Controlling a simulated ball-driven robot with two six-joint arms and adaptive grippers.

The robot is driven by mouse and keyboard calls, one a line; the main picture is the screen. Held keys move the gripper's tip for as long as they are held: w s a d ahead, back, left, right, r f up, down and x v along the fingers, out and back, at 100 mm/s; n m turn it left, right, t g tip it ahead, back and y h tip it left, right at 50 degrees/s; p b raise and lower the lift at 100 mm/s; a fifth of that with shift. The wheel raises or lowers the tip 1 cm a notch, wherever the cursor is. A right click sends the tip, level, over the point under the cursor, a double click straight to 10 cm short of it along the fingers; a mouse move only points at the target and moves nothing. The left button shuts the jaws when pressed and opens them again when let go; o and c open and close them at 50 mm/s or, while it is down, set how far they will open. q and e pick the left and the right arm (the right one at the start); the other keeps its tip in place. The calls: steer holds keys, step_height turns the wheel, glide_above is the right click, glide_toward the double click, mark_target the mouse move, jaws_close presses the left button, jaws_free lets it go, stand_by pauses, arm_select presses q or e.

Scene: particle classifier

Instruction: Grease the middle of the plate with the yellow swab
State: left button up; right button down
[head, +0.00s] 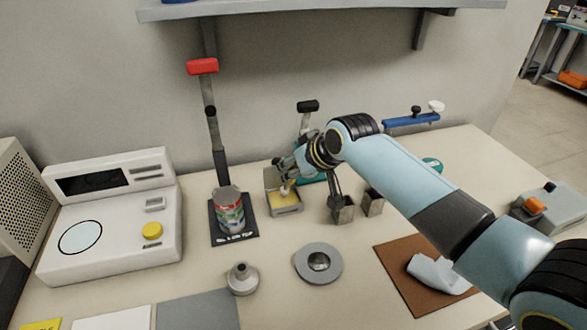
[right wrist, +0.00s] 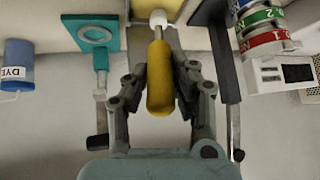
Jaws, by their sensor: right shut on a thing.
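My right gripper (head: 284,170) is shut on the yellow swab (right wrist: 160,80) above a small metal tray (head: 287,211) with yellow stuff in it. In the right wrist view the swab's yellow handle lies between both fingers (right wrist: 161,90), with its white tip (right wrist: 158,18) pointing away. In the head view the tip is low over the tray; I cannot tell if it touches the yellow stuff. The round grey plate (head: 302,264) lies on the table in front of the tray, with a shiny round middle. My left gripper is not in view.
A can (head: 229,212) stands on a dark scale-like pad left of the tray. Two small metal holders (head: 343,213) stand to its right. A brown mat (head: 402,283) with a white cloth lies right, a white machine (head: 112,245) left.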

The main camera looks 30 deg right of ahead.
steer(key=shift+f, duration=0.5)
stand_by(0.8)
step_height(320, 180, up, 7)
steer(key=p, duration=0.7)
steer(key=shift+r, duration=0.1)
stand_by(0.6)
